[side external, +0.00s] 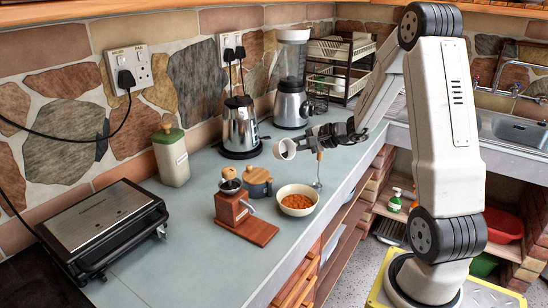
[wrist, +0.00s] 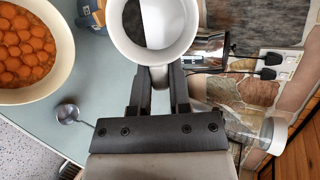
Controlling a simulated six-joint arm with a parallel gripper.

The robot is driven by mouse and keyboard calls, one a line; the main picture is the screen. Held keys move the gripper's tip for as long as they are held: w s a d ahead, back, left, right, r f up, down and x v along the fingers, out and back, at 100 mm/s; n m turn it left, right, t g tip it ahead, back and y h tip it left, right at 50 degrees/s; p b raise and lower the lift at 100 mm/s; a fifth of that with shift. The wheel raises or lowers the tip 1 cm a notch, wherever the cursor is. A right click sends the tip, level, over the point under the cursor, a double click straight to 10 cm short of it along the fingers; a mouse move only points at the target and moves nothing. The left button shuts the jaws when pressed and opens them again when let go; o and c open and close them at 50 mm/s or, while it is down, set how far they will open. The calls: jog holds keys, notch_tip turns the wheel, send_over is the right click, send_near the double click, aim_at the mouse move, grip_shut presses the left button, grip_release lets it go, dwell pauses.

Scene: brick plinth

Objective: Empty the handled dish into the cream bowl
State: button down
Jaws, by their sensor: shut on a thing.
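My gripper (side external: 308,140) is shut on the handle of a small white handled dish (side external: 284,149) and holds it above the counter. In the wrist view the gripper (wrist: 160,80) grips the handle, and the dish (wrist: 187,40) shows a pale and dark inside with no food visible. The cream bowl (side external: 280,204) stands upright on the counter below the dish and toward the camera, holding orange round pieces. It also shows at the left of the wrist view (wrist: 66,62), apart from the dish.
A wooden coffee grinder (side external: 232,205) and a blue-grey lidded pot (side external: 258,184) stand left of the bowl. A spoon-like utensil (side external: 318,184) is right of it. A kettle (side external: 240,125), blender (side external: 291,105) and canister (side external: 171,158) stand behind.

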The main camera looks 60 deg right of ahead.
aim_at(289, 158)
jog(key=shift+w+f+g, duration=0.1)
jog(key=shift+w+g, duration=0.1)
jog(key=shift+g, duration=0.7)
jog(key=shift+w+f+m+g, duration=0.15)
jog(key=shift+f+m+g, duration=0.25)
jog(key=shift+f+g, duration=0.5)
jog(key=shift+w+d+f, duration=0.1)
jog(key=shift+f, duration=0.05)
jog(key=shift+w+f+g, duration=0.1)
jog(key=shift+w+g, duration=0.15)
jog(key=shift+g, duration=0.35)
jog(key=w+d+f+m+g+y, duration=0.1)
jog(key=w+f+m+g, duration=0.1)
jog(key=w+f+g, duration=0.3)
jog(key=shift+w+d+g, duration=0.3)
jog(key=shift+w+g, duration=0.4)
jog(key=shift+g, duration=0.2)
jog(key=shift+w, duration=0.1)
jog(key=shift+r, duration=0.1)
